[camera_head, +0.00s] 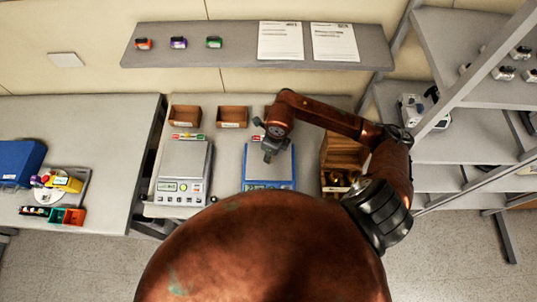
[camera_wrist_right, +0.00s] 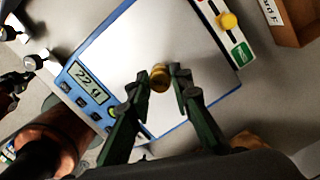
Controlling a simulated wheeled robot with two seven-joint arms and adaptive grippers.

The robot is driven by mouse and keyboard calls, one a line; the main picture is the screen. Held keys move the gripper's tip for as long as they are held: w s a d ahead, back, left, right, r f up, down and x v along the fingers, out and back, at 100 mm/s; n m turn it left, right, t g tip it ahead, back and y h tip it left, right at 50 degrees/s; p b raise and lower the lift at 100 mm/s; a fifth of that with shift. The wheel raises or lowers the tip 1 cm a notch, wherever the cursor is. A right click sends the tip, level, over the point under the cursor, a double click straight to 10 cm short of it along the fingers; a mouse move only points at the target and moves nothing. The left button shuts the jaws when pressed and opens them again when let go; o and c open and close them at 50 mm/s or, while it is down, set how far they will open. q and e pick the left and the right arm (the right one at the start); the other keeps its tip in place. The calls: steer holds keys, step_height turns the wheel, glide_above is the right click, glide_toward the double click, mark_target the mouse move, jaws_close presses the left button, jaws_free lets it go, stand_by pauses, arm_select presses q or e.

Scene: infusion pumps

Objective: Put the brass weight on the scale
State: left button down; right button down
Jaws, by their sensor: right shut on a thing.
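The brass weight (camera_wrist_right: 159,77) is a small gold cylinder in the right wrist view. It is between the fingertips of my right gripper (camera_wrist_right: 158,88), which is shut on it. The weight is over the pale plate of the blue-framed scale (camera_wrist_right: 125,50), at or close to the surface; I cannot tell if it touches. The scale's display (camera_wrist_right: 88,83) shows digits that look like 22 and more. In the head view my right gripper (camera_head: 268,152) is over this scale (camera_head: 283,166), and the weight is hidden. My left gripper is not in view.
A grey scale (camera_head: 181,165) stands left of the blue one. Small brown bins (camera_head: 232,117) are behind. A wooden box (camera_head: 343,152) with brass pieces stands at right, under my right arm. A shelf (camera_head: 230,45) hangs above. A blue case (camera_head: 18,163) is at far left.

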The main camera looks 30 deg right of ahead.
steer(key=shift+w+f, duration=0.1)
steer(key=shift+w, duration=0.05)
steer(key=c, duration=2.2)
jaws_free()
steer(key=o, duration=0.5)
steer(key=shift+c, duration=0.2)
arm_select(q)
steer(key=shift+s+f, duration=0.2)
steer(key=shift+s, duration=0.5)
